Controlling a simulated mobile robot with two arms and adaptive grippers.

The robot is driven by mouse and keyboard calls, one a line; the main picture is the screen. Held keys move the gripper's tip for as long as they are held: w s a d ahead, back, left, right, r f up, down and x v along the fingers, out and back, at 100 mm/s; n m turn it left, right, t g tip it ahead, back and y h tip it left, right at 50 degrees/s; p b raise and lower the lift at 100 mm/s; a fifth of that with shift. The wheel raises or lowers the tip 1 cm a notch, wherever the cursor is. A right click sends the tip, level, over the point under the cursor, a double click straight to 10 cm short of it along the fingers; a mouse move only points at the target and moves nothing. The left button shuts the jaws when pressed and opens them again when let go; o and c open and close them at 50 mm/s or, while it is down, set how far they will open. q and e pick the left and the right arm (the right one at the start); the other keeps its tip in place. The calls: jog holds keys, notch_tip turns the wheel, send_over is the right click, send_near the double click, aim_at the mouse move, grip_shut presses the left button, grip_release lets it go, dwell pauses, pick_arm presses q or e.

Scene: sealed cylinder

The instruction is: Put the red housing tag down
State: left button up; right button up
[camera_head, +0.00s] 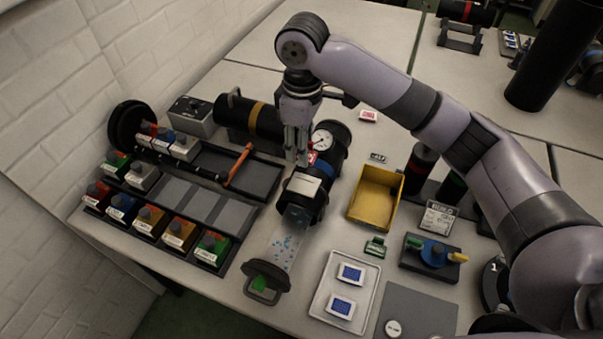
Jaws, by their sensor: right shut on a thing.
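My right gripper (303,162) reaches down from above, its fingers close together over the dark cylinder assembly (307,190) on the table. It is shut on a small red tag (312,157), which shows beside the fingertips, next to the round gauge (322,139). The fingers hide part of the tag, and I cannot tell whether it touches the cylinder. Another small red-and-white tag (368,116) lies flat on the table further back to the right. My left gripper is not in view.
A dark rack (222,222) with several labelled blocks stands on the left. A yellow tray (375,195) is right of the cylinder. A white tray (345,290) with two blue-and-white tags lies in front. The table around the back red-and-white tag is mostly clear.

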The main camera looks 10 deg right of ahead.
send_over(302, 184)
notch_tip(302, 184, down, 5)
jog(key=shift+d+p, duration=0.1)
jog(key=shift+p, duration=0.25)
jog(key=shift+f, duration=0.7)
notch_tip(302, 184, down, 4)
jog(key=shift+r+p, duration=0.15)
jog(key=shift+p, duration=0.2)
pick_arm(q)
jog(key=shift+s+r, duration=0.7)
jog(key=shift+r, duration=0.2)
pick_arm(e)
jog(key=o, duration=0.8)
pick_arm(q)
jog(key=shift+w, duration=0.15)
pick_arm(e)
jog(key=shift+o, duration=0.2)
